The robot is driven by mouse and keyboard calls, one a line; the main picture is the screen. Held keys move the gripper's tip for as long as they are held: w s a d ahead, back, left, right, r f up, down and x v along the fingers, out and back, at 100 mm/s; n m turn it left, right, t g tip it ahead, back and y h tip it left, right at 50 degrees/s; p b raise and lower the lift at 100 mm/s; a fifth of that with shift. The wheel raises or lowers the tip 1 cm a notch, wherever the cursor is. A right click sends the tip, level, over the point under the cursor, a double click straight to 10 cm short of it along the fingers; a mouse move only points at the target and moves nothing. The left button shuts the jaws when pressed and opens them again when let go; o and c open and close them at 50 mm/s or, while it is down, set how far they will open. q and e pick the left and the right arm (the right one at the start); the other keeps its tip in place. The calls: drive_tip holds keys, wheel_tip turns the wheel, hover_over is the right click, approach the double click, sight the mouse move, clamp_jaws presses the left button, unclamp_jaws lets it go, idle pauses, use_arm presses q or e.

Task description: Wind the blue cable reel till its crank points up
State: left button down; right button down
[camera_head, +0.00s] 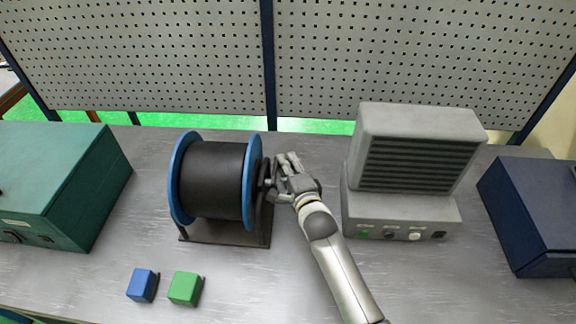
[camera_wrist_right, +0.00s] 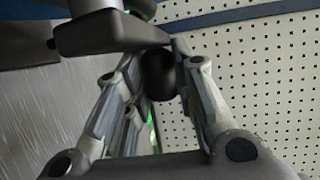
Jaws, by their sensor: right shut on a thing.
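The cable reel (camera_head: 213,180) has a black wound drum between two blue rims and stands on a dark base plate (camera_head: 228,232) left of the middle of the bench. My right gripper (camera_head: 278,182) is at the reel's right side, shut on the crank's dark knob, which shows between the fingers in the right wrist view (camera_wrist_right: 159,75). A dark grey crank arm (camera_wrist_right: 112,32) crosses the top of that view. In the head view my fingers hide much of the crank, so its exact direction is hard to tell. My left gripper is out of view.
A grey vented device (camera_head: 402,215) stands right of my right arm. A teal box (camera_head: 60,180) is at the left and a navy box (camera_head: 530,215) at the right. A blue cube (camera_head: 142,285) and a green cube (camera_head: 185,288) lie in front. A pegboard (camera_head: 400,60) stands behind.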

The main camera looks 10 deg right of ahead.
drive_tip(key=shift+r+b, duration=0.15)
drive_tip(key=shift+b, duration=0.15)
drive_tip(key=shift+r+t+b, duration=0.1)
drive_tip(key=shift+t+b, duration=0.4)
drive_tip(key=shift+b, duration=0.25)
drive_tip(key=r+n+t+b, duration=0.1)
drive_tip(key=b, duration=0.2)
drive_tip(key=r+n+t+y+b, duration=0.1)
drive_tip(key=t+b, duration=0.1)
drive_tip(key=b, duration=0.2)
drive_tip(key=s+r+n+t+y+b, duration=0.1)
drive_tip(key=t+b, duration=0.1)
drive_tip(key=b, duration=0.1)
drive_tip(key=shift+a+r, duration=0.1)
drive_tip(key=shift+r, duration=0.15)
drive_tip(key=c, duration=1.4)
unclamp_jaws()
drive_tip(key=shift+o, duration=1)
drive_tip(key=shift+s+f, duration=0.1)
